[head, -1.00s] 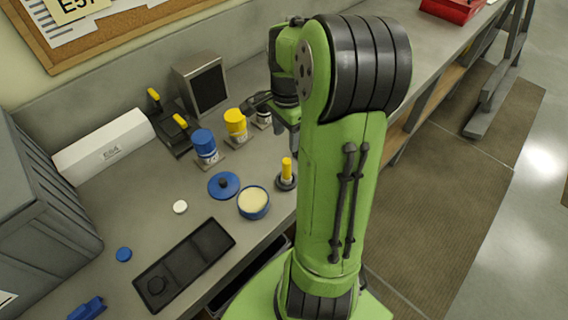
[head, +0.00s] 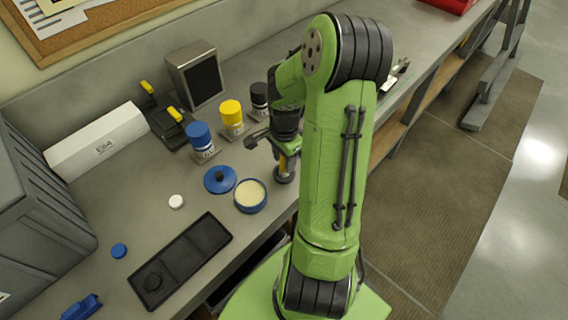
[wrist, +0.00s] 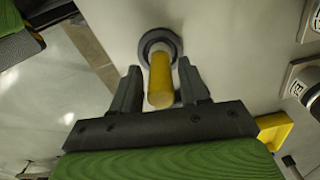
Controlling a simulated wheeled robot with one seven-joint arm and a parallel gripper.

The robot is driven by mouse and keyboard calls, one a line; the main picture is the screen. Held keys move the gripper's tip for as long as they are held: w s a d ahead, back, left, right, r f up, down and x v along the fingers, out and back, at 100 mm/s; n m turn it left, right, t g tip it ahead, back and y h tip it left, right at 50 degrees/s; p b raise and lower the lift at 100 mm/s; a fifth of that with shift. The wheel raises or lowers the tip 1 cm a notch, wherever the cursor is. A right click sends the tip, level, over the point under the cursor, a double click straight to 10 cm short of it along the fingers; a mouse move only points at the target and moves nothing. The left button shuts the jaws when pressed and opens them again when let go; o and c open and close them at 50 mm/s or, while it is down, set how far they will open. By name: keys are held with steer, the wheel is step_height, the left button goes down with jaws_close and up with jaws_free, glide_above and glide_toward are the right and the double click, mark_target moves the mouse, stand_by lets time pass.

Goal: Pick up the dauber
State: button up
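The dauber has a yellow handle (wrist: 160,82) on a dark round base (wrist: 159,42) in the wrist view. In the head view its base (head: 284,178) stands on the bench near the front edge, and most of the handle is hidden behind my gripper. My gripper (head: 285,153) is over the dauber, pointing down. In the wrist view my gripper's dark fingers (wrist: 158,82) are apart, one on each side of the yellow handle.
An open blue tin (head: 250,196) and a blue lid (head: 220,180) lie left of the dauber. Blue (head: 201,136), yellow (head: 231,113) and black (head: 258,96) topped containers stand behind.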

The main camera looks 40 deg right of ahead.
jaws_close()
step_height(320, 180, up, 10)
steer(key=shift+p, duration=0.7)
